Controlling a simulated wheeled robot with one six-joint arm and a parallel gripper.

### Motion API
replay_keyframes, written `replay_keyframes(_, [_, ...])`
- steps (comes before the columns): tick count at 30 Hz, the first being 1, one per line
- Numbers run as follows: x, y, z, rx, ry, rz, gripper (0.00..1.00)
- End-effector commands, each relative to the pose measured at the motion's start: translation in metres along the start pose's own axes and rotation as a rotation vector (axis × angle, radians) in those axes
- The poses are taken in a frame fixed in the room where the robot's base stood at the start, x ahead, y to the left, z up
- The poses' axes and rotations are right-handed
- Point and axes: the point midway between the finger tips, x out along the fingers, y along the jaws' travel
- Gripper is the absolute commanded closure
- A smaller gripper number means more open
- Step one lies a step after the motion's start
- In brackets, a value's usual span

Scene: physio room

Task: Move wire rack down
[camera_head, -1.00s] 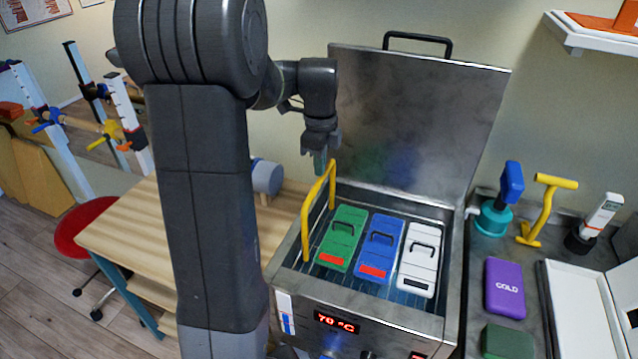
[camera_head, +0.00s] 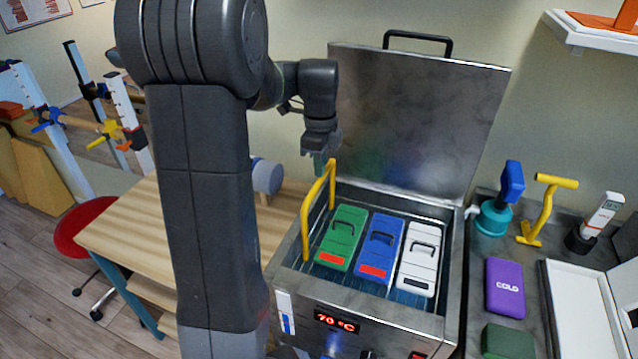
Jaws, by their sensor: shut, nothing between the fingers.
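The wire rack (camera_head: 394,291) sits inside the open steel heating tank (camera_head: 450,240), its thin wires partly hidden under the packs. Its yellow handle (camera_head: 306,215) stands up at the tank's left side. A green pack (camera_head: 341,237), a blue pack (camera_head: 380,246) and a white pack (camera_head: 419,258) lie side by side on the rack. My gripper (camera_head: 319,168) is shut and empty, pointing down just above the far top end of the yellow handle. I cannot tell whether the fingertips touch the handle.
The tank's lid (camera_head: 420,125) stands open behind. The front display (camera_head: 336,321) reads 70 °C. At right, a counter holds a purple cold pack (camera_head: 505,287), a yellow tool (camera_head: 545,210) and a white tray (camera_head: 575,310). A wooden table (camera_head: 135,240) and red stool (camera_head: 80,225) are at left.

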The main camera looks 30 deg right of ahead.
Motion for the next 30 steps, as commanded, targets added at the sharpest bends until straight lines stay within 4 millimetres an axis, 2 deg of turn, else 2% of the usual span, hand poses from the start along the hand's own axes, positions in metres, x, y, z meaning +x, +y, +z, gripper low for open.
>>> replay_keyframes(24, [0.027, 0.000, 0.000, 0.000, 0.000, 0.002, 1.00])
replay_keyframes(30, [0.019, 0.000, 0.000, 0.000, 0.000, 0.000, 1.00])
